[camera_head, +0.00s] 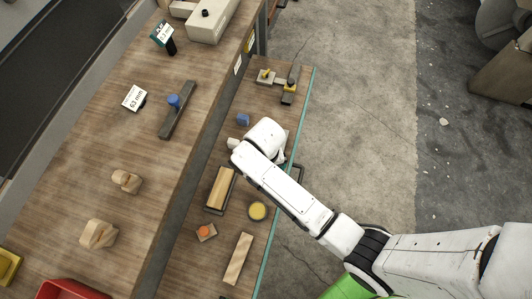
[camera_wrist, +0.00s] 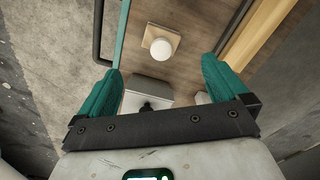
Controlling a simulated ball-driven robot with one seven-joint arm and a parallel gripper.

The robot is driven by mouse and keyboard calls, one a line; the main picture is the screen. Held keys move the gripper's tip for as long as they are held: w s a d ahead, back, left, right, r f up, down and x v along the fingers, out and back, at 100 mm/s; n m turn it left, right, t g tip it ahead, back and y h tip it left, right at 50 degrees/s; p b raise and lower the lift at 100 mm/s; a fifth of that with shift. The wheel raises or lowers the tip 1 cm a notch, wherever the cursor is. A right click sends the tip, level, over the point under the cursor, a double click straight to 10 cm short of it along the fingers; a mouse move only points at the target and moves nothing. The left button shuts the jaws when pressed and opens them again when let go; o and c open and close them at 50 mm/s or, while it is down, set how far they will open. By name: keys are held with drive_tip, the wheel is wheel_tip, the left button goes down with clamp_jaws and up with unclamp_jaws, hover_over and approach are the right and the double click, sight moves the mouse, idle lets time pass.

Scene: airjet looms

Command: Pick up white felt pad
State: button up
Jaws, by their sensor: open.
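My gripper (camera_wrist: 162,90) is open, its two teal fingers apart over the bench in the wrist view. Between and just beyond the fingers lies a pale grey-white block (camera_wrist: 158,88) with a dark knob, partly hidden by the gripper body. Beyond it, a white round knob (camera_wrist: 162,48) sits on a square wooden base (camera_wrist: 148,36). I cannot tell for sure which of these pale things is the white felt pad. In the head view my white arm covers this spot, and the fingers are hidden there.
The lower bench (camera_head: 190,268) has a teal edge. On it are a wooden block (camera_head: 221,187), a yellow disc (camera_head: 257,211), an orange knob (camera_head: 204,231), a wooden strip (camera_head: 238,259) and a blue piece (camera_head: 243,119). A black handle (camera_head: 298,172) sticks out past the edge.

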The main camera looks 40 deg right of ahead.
wheel_tip(320, 180, down, 10)
drive_tip(key=shift+a+b, duration=0.1)
drive_tip(key=shift+b, duration=0.8)
drive_tip(key=c, duration=1.1)
